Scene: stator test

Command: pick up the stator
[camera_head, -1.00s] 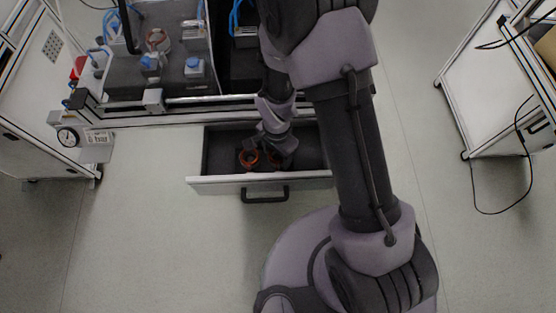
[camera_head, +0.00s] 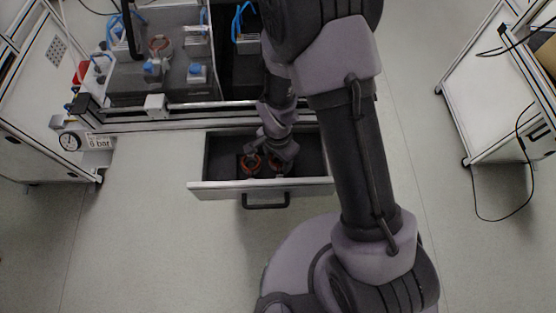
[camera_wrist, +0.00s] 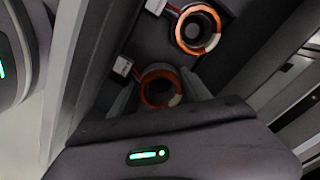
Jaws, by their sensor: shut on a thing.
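Two stators with orange-copper rings lie side by side in the open drawer (camera_head: 222,160). The left stator (camera_head: 251,163) stands free; it is the upper one in the wrist view (camera_wrist: 198,29). My gripper (camera_head: 282,157) reaches down into the drawer at the other stator (camera_head: 277,171), mostly hidden behind it in the head view. In the wrist view, my gripper's fingers (camera_wrist: 160,92) are on both sides of this lower stator (camera_wrist: 158,87) and shut on it. Whether it is lifted off the drawer floor cannot be told.
The drawer's front panel with its black handle (camera_head: 265,201) faces the open floor. A workbench (camera_head: 125,80) with fixtures and blue hoses stands above the drawer. A white-topped table (camera_head: 490,90) is at the right.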

